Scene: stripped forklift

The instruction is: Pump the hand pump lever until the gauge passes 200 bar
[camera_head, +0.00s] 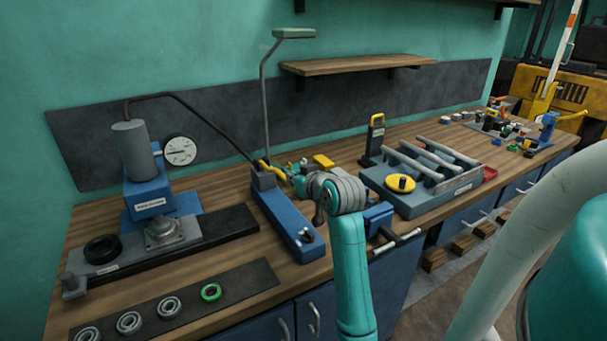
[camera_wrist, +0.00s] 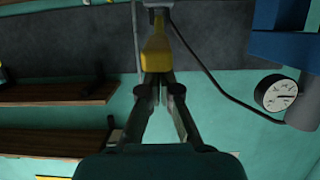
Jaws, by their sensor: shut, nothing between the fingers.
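The hand pump (camera_head: 284,216) is a long blue body on the bench, with a grey block at its far end. Its yellow lever (camera_head: 274,172) is low and points toward my wrist. In the wrist view, the lever (camera_wrist: 155,55) lies just beyond the fingertips of my gripper (camera_wrist: 158,77). The fingers are together with nothing held; whether the tips touch the lever is unclear. The white round gauge (camera_head: 180,150) stands beside the blue press (camera_head: 148,196); the gauge also shows in the wrist view (camera_wrist: 277,93). Its needle points left in the head view; the figures are too small to read.
A black hose (camera_head: 195,107) arches from the press cylinder to the pump. A lamp (camera_head: 293,33) stands behind the pump. A grey tray (camera_head: 420,185) with bars is right of my wrist. Several bearings (camera_head: 129,322) lie front left. A shelf (camera_head: 357,65) hangs above.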

